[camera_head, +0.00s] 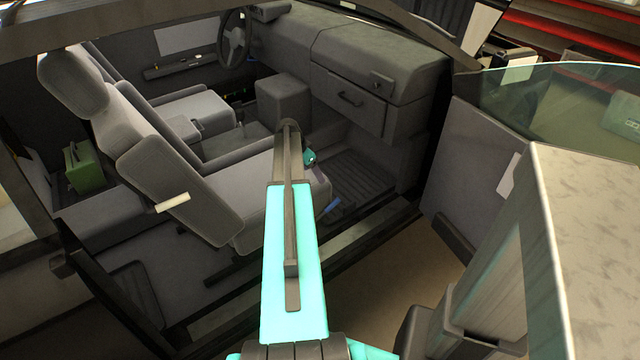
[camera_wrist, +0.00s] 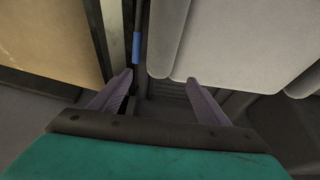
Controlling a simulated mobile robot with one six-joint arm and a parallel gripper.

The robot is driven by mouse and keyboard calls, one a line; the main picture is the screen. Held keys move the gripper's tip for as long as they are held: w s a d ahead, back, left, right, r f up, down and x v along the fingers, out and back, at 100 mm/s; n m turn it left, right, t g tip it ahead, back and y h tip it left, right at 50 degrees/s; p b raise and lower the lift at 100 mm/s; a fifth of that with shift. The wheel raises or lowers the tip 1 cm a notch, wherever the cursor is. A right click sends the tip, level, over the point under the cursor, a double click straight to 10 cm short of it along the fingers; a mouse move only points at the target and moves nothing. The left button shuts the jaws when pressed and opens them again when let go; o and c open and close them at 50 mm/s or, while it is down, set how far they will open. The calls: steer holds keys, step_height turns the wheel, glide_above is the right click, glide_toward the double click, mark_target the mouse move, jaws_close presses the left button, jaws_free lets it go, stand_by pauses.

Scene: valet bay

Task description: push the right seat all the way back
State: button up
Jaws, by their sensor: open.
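The right seat is the nearer grey front seat, with its backrest (camera_head: 160,155) and cushion (camera_head: 235,195) in the head view. Its cushion also fills the upper right of the wrist view (camera_wrist: 235,40). A blue grip (camera_head: 331,207) shows low by the cushion's front edge; in the wrist view it is on a dark bar (camera_wrist: 136,47). My gripper (camera_wrist: 159,76) is open and empty, its purple fingers either side of a dark gap. The grip lies beyond the left fingertip, apparently apart from it. In the head view, my arm hides part of the cushion and most of the gripper.
The dashboard and glovebox (camera_head: 350,98) stand ahead of the seat, with a dark footwell mat (camera_head: 358,178) between. The open door (camera_head: 470,180) is at right. A cream lever (camera_head: 173,202) sits on the seat's side. A green box (camera_head: 84,167) is behind the seat.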

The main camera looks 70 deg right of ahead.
mark_target(319, 184)
steer(key=x, duration=0.9)
steer(key=shift+c, duration=0.3)
steer(key=c, duration=1.4)
steer(key=shift+c, duration=0.4)
